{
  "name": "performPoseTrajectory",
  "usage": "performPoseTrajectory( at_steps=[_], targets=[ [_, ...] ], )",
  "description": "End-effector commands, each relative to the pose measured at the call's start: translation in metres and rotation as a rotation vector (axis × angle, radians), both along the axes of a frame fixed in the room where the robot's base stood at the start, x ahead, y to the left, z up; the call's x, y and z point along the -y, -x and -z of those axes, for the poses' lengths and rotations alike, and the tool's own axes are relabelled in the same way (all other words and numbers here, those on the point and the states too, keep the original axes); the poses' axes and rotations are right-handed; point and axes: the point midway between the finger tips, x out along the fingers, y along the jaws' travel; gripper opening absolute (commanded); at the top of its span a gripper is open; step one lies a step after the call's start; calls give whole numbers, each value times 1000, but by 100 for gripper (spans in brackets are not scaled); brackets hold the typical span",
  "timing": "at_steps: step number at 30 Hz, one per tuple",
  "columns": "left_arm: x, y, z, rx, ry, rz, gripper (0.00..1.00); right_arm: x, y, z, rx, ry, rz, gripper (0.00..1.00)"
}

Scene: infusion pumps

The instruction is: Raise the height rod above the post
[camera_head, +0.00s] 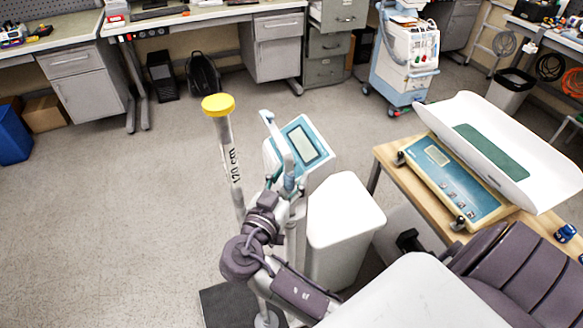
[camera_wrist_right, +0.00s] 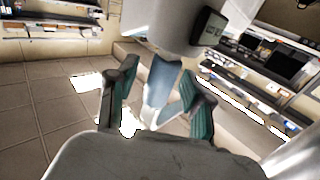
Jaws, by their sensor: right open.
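A pale tube with a yellow cap (camera_head: 218,104) and "120 cm" printed on its side (camera_head: 232,165) stands upright, slightly tilted in the head view. Just right of it, a slim pale bar (camera_head: 276,137) with a bent top rises beside a teal-framed display (camera_head: 303,141). My right gripper (camera_head: 284,184) is at the lower end of this bar, below the display and right of the tube. In the wrist view its teal fingers (camera_wrist_right: 161,98) are apart, with a pale blue-grey piece (camera_wrist_right: 162,80) between or just beyond them; contact cannot be told. My left gripper is not in view.
A white bin (camera_head: 342,225) stands close right of my right arm. A wooden table (camera_head: 383,152) with a white baby scale (camera_head: 520,160) and a dark padded chair (camera_head: 520,265) are further right. The floor left of the tube is clear.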

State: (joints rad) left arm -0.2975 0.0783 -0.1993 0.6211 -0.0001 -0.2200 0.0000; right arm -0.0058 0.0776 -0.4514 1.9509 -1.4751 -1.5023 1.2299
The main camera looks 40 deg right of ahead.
Motion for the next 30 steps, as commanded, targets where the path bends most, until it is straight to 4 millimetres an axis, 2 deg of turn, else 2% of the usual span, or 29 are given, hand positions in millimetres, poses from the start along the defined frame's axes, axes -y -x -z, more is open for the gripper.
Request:
performPoseTrajectory(
  at_steps=[6, 15, 25, 30],
  targets=[
    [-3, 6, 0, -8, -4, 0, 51, 0, 0, 0, 0, 0, 0, 51],
    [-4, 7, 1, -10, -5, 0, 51, 0, 0, 0, 0, 0, 0, 1],
    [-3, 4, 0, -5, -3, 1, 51, 0, -1, -1, 0, 0, 0, 0],
    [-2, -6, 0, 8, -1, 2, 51, 0, -15, -15, 5, -1, -1, 0]
  ],
)
